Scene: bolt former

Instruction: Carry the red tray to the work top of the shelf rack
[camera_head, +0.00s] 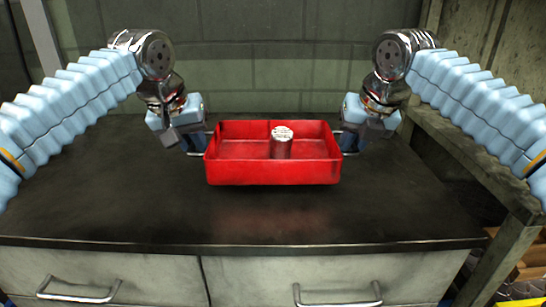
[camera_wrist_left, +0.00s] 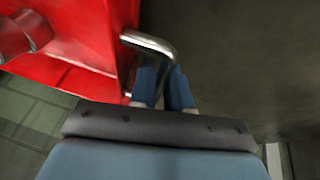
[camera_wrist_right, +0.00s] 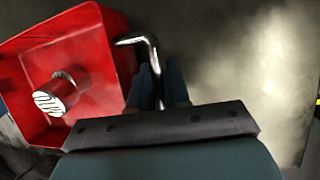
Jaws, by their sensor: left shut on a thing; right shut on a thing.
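The red tray (camera_head: 272,175) is level over the dark counter top (camera_head: 110,205), in the middle of the head view. A metal cylinder (camera_head: 281,145) stands inside it; the cylinder also shows in the right wrist view (camera_wrist_right: 60,95). My left gripper (camera_head: 202,142) is shut on the tray's left handle, a bent metal bar (camera_wrist_left: 150,45). My right gripper (camera_head: 348,144) is shut on the right handle (camera_wrist_right: 140,40). A faint red reflection lies on the counter in front of the tray. I cannot tell for sure whether the tray's underside touches the counter.
Drawers with metal handles (camera_head: 338,298) are under the counter's front edge. A block wall (camera_head: 290,80) stands behind. A rack-like frame with a shelf (camera_head: 470,150) stands along the right side, with boxes low down. The counter in front of the tray is clear.

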